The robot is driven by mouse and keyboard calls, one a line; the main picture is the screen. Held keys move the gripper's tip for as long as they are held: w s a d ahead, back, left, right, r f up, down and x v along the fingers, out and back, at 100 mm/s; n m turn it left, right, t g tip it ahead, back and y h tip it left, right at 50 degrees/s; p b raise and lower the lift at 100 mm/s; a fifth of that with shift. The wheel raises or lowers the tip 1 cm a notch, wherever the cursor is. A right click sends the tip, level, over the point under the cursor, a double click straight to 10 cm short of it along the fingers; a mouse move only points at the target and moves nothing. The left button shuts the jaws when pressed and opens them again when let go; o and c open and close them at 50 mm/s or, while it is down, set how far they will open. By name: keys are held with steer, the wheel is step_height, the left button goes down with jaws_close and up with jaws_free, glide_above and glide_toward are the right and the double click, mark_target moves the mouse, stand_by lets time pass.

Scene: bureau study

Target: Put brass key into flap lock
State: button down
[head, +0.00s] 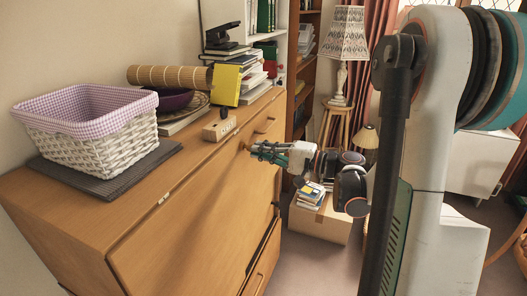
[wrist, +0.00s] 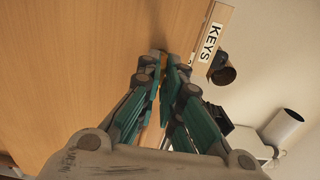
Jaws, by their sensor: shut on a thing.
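My gripper (head: 268,152) is at the upper right of the bureau's wooden flap (head: 200,205), with its fingertips close to the wood. In the wrist view my gripper (wrist: 166,68) points at the wooden front, its teal fingers drawn together at the tips. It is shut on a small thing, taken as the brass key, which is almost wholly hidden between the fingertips. The flap lock cannot be made out; the fingertips cover the wood there. Whether the key touches the lock cannot be told.
A wooden block labelled KEYS (wrist: 212,35) is near my fingertips; it stands on the bureau top (head: 219,130). A wicker basket (head: 95,145) and stacked books (head: 250,85) are also on top. A cardboard box (head: 318,222) is on the floor beyond.

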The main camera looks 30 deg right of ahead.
steer(key=shift+w+a, duration=0.25)
steer(key=shift+w, duration=0.1)
stand_by(0.4)
steer(key=c, duration=1.8)
jaws_free()
steer(key=o, duration=0.6)
steer(key=shift+c, duration=0.2)
steer(key=v, duration=0.8)
steer(key=shift+b, duration=0.3)
